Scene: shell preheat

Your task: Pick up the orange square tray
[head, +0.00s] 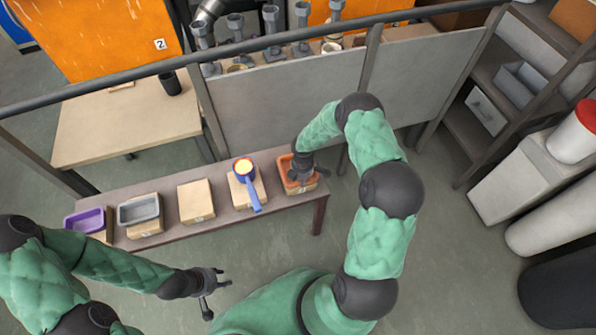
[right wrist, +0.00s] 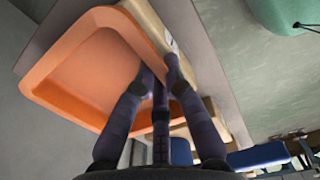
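The orange square tray (head: 289,186) sits on a cardboard box at the right end of the long narrow table. In the right wrist view the tray (right wrist: 85,75) fills the upper left, its inside facing the camera. My right gripper (head: 303,178) is at the tray. In the right wrist view its fingertips (right wrist: 160,74) come close together with the tray's rim between them, one inside and one outside; the exact contact is partly hidden. My left gripper (head: 217,294) is open and empty, over the floor in front of the table.
A grey partition (head: 290,95) rises behind. White bins (head: 525,180) stand at right.

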